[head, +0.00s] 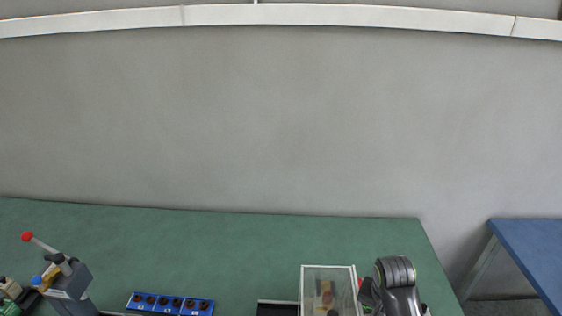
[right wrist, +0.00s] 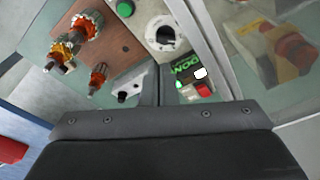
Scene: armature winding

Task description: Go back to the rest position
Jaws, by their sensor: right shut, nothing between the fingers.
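My right arm (head: 398,285) shows at the lower right of the head view, beside a clear-walled box (head: 315,272). My right gripper (right wrist: 158,90) is shut and empty in the right wrist view, above the equipment on the table. Its dark body fills the bottom of that view. Several armatures with orange-red and copper parts (right wrist: 85,26) are on a brown board (right wrist: 122,45) at the upper left there. My left gripper is in neither view.
The green table (head: 230,240) has clear room at its back. A lever press (head: 72,278) stands at the left, and a blue numbered block (head: 170,303) sits at the front. A panel with a dial (right wrist: 160,32) and a small display (right wrist: 187,68) lies close to my right gripper. A blue table (head: 530,245) stands at the right.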

